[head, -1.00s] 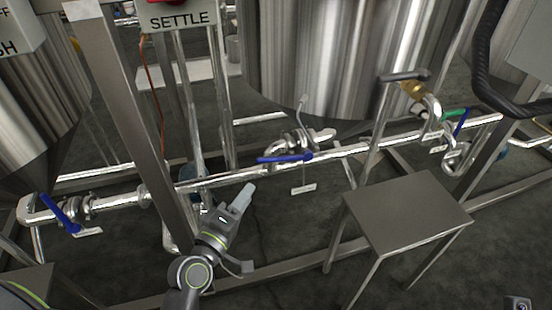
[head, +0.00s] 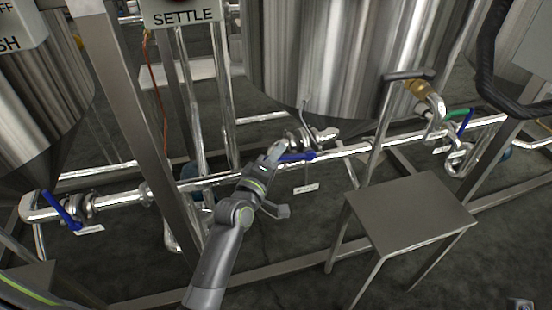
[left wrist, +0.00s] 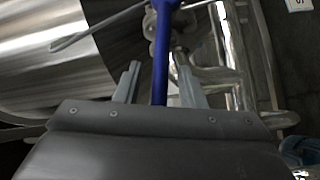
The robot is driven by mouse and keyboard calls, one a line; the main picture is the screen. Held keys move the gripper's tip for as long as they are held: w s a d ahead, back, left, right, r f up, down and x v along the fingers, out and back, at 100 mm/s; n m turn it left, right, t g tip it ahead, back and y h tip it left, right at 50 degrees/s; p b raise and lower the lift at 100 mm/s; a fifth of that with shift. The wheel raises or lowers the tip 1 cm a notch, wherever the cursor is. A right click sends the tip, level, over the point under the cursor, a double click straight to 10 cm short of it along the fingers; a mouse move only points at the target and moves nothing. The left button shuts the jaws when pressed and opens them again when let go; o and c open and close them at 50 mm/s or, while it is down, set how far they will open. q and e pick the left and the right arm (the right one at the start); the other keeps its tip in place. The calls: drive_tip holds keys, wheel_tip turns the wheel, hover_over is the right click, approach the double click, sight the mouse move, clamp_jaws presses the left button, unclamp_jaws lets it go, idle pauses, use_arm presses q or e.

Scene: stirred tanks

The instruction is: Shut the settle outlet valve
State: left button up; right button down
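The middle valve, under the steel tank, has a blue lever (head: 300,157) lying roughly along the horizontal pipe. A small tag hangs below it, too small to read. My left gripper (head: 275,152) is at the lever's free left end. In the left wrist view, the blue lever (left wrist: 160,62) runs between my two fingers (left wrist: 160,82), with a gap on each side, so the gripper is open around it. Part of the lever is hidden behind my gripper in the head view.
A SETTLE sign (head: 183,17) is at the top. Another blue-lever valve (head: 62,210) is at the left, and one (head: 460,122) at the right. A steel post (head: 130,110) stands left of my arm. A small steel table (head: 410,213) stands to the right.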

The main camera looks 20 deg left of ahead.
use_arm(q)
drive_tip(key=shift+c, duration=0.2)
clamp_jaws()
drive_tip(key=shift+r+p, duration=0.1)
drive_tip(key=shift+p, duration=0.25)
